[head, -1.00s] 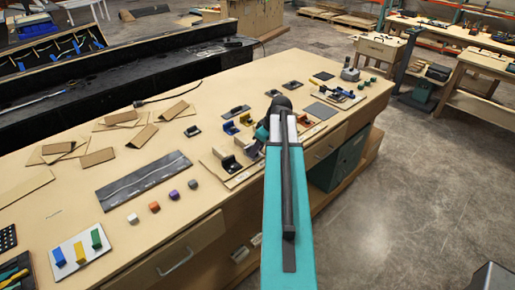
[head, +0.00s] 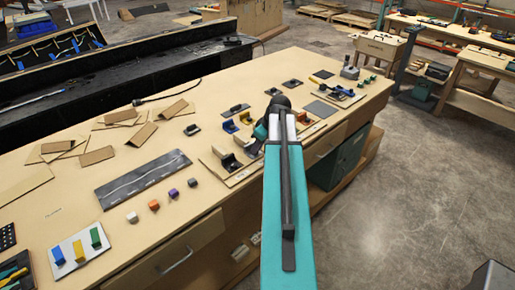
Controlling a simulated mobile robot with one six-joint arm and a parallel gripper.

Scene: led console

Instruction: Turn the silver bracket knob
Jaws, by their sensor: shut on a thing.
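My gripper (head: 260,134) is at the far end of my teal arm, over a board of coloured brackets near the bench's front edge. Only a small part of it shows beside the dark wrist. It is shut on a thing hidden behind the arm. I cannot make out a silver bracket or its knob. A blue bracket (head: 230,126) and a yellow bracket (head: 245,117) stand just left of and beyond my wrist. A black bracket (head: 230,161) is nearer, left of the arm.
The wooden bench (head: 70,195) holds a dark strip plate (head: 143,179), several small cubes, cardboard pieces (head: 97,156) and a white board with coloured blocks (head: 66,243). A drawer handle (head: 176,260) juts from the front. Concrete floor (head: 400,200) is clear at right.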

